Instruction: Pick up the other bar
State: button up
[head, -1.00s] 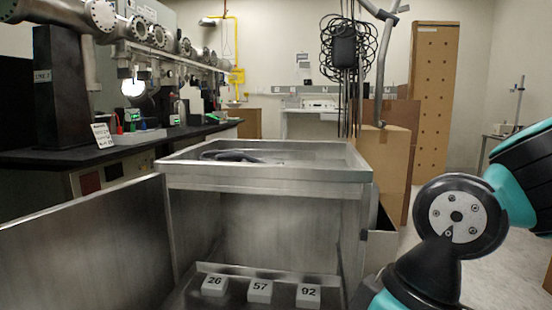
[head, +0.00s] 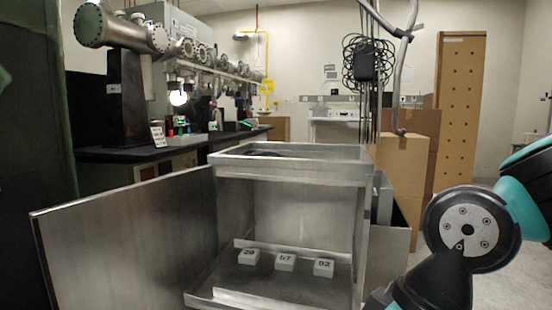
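I cannot make out a plain bar. A dark elongated object (head: 264,153) lies in the top tray of the metal cabinet (head: 290,172); the tray's rim hides most of it, so I cannot tell whether it is a bar. Three small pale blocks with numbers sit in a row on the cabinet's lower shelf: the left block (head: 249,257), the middle block (head: 285,262) and the right block (head: 323,268). My arm shows at the right edge, but my gripper is out of view.
The cabinet's metal door (head: 130,245) stands open to the left. Cardboard boxes (head: 402,165) stand behind the cabinet on the right. A dark bench (head: 125,153) with vacuum hardware runs along the left. A dark upright surface fills the left edge. Pale floor shows at the lower right.

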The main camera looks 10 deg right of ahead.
aim_at(291, 154)
jog(key=u, duration=0.2)
jog(key=i, duration=1.1)
jog(key=z, duration=0.45)
